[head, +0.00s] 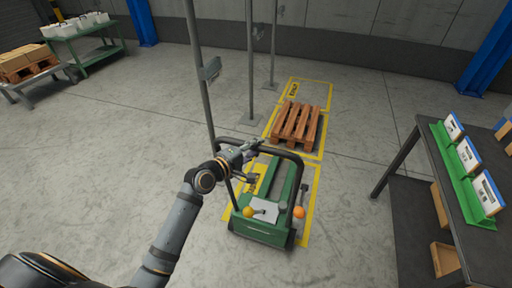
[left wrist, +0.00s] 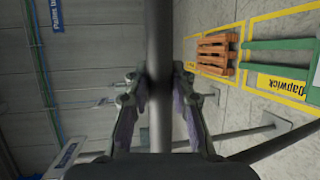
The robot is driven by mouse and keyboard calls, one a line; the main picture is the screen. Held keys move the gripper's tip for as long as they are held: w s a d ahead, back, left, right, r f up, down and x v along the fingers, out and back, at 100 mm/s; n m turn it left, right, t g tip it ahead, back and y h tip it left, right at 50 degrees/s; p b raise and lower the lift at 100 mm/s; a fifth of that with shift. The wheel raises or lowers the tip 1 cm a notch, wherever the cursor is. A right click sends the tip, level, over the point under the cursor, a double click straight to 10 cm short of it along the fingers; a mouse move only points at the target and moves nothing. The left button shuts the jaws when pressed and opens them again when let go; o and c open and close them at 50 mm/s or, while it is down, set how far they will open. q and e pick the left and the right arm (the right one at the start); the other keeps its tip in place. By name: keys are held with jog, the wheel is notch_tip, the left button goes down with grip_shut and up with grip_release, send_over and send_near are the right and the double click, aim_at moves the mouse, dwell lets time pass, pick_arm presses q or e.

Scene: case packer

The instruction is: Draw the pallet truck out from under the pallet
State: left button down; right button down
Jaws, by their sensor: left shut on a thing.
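The green pallet truck (head: 262,228) stands on the floor in the yellow-marked lane, its black handle bar (head: 292,155) arching over it. My left gripper (head: 252,147) is at the top of this bar. In the left wrist view the dark bar (left wrist: 160,60) runs between the fingers of my left gripper (left wrist: 158,95), which is shut on it. The brown wooden pallet (head: 298,124) lies on the floor beyond the truck. In the left wrist view the green forks (left wrist: 282,45) point at the pallet (left wrist: 215,54), with their tips at or just outside its near edge. My right gripper is not in view.
Grey posts (head: 200,80) stand left of the lane. A dark table (head: 425,150) with a green rack of boxes stands on the right. A green bench (head: 88,34) and a low stand with a loaded pallet are far left. Floor left of the truck is open.

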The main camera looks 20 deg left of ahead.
pick_arm(q)
jog(key=shift+w+r+p, duration=0.3)
jog(key=shift+w, duration=0.1)
jog(key=shift+w+f, duration=0.25)
jog(key=shift+w, duration=0.1)
jog(key=c, duration=1.6)
grip_release()
jog(key=shift+w+f, duration=0.1)
jog(key=shift+w, duration=0.05)
jog(key=o, duration=0.5)
jog(key=shift+s, duration=0.2)
jog(key=v, duration=0.7)
jog(key=shift+s, duration=0.15)
jog(key=shift+a, duration=0.1)
